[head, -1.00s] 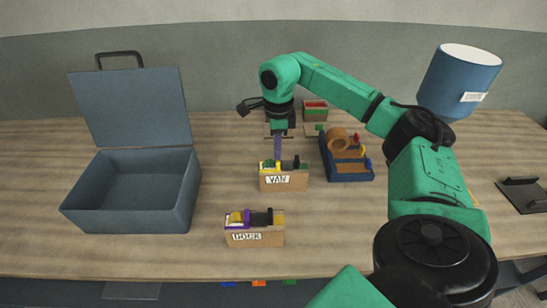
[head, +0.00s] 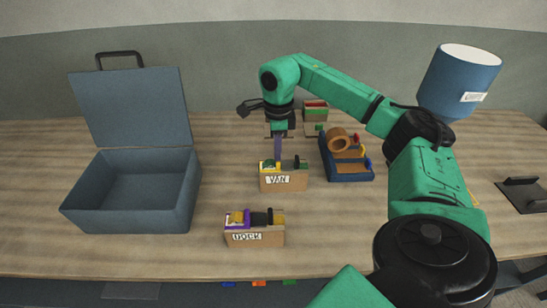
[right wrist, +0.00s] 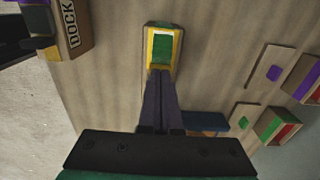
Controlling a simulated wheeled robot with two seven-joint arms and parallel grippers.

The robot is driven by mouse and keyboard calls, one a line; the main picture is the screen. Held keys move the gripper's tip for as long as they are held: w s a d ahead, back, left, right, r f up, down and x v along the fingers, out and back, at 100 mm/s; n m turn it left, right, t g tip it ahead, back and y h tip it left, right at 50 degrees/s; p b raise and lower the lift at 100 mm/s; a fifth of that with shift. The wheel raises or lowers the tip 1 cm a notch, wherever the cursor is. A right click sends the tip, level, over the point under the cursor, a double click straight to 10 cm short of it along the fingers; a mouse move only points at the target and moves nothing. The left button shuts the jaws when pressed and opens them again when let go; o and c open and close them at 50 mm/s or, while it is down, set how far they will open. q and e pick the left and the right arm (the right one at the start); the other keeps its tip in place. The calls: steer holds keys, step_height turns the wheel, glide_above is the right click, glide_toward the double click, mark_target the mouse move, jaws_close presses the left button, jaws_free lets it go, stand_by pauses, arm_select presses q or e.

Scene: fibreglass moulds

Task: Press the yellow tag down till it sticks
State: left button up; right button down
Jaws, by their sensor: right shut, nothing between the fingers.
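My right gripper (head: 279,155) is shut and empty, pointing down over the box labelled VAN (head: 284,183). In the right wrist view its fingertips (right wrist: 160,72) are at the near end of a yellow-edged patch with a green and white centre (right wrist: 162,47). Whether they touch it cannot be told. The yellow edge (head: 264,167) also shows on top of the VAN box in the head view. In front, the box labelled DOCK (head: 270,240) carries a purple-edged patch with a yellow piece (head: 237,217) inside. My left gripper is not in view.
An open blue case (head: 130,210) stands at the left. A blue tray with a brown roll (head: 337,140) is right of the VAN box, and a small box (head: 316,112) is behind. A blue cylinder (head: 460,80) stands at the back right. The table between the case and boxes is clear.

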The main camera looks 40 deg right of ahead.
step_height(320, 180, up, 7)
steer(key=p, duration=0.5)
steer(key=shift+f, duration=0.2)
steer(key=shift+r, duration=0.1)
